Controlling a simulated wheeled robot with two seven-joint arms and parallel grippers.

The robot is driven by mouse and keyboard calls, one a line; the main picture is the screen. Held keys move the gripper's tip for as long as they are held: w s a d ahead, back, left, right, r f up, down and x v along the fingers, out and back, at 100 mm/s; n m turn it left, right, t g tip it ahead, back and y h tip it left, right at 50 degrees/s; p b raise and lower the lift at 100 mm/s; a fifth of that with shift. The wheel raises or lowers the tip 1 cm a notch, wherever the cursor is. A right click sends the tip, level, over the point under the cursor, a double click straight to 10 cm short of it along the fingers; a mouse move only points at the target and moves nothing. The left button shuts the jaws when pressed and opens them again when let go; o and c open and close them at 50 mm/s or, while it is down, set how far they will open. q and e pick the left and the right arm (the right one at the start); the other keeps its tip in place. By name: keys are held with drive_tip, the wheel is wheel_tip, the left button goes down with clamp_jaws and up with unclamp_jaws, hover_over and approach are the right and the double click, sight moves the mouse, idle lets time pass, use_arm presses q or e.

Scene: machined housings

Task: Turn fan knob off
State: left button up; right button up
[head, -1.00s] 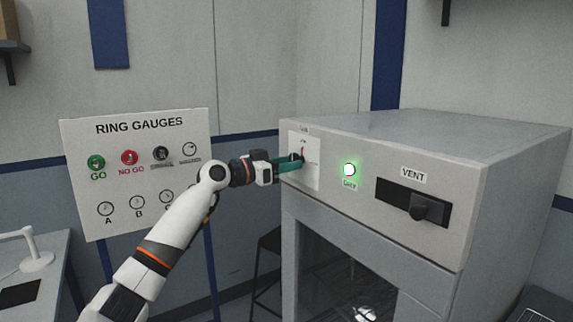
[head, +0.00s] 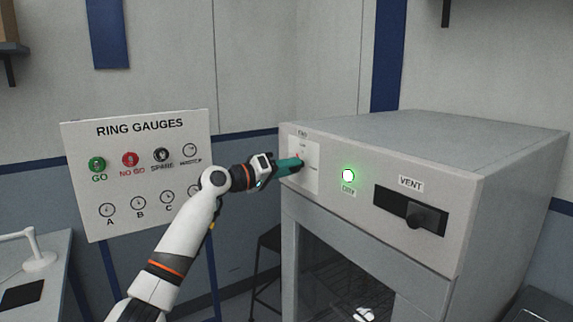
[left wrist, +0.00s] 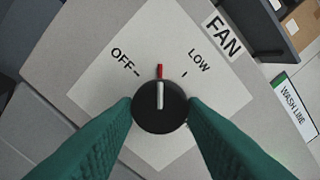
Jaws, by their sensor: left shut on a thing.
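The fan knob (left wrist: 160,108) is round and black with a white pointer line and a red tip. It sits on a white plate (left wrist: 215,85) marked OFF and LOW, with a FAN label (left wrist: 223,36) beside it. The pointer lies between the OFF and LOW marks, about midway. My left gripper (head: 297,164) is at this plate on the upper left of the grey cabinet's front. Its green fingers are shut on the knob, one on each side, in the left wrist view. In the head view the fingers hide most of the knob. My right gripper is not in view.
The grey cabinet (head: 470,150) also carries a lit green button (head: 348,176) and a black VENT slider (head: 425,217) to the right of the knob. A RING GAUGES board (head: 135,205) stands left, behind my left arm. A table (head: 50,255) is at the lower left.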

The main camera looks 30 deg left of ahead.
use_arm(q)
drive_tip(key=shift+r+n+p, duration=0.2)
drive_tip(key=shift+n+p, duration=2.4)
drive_tip(key=shift+n, duration=1.7)
drive_tip(key=o, duration=1)
drive_tip(key=shift+f, duration=0.1)
drive_tip(key=shift+c, duration=0.2)
drive_tip(key=b+v, duration=0.6)
drive_tip(key=v, duration=0.6)
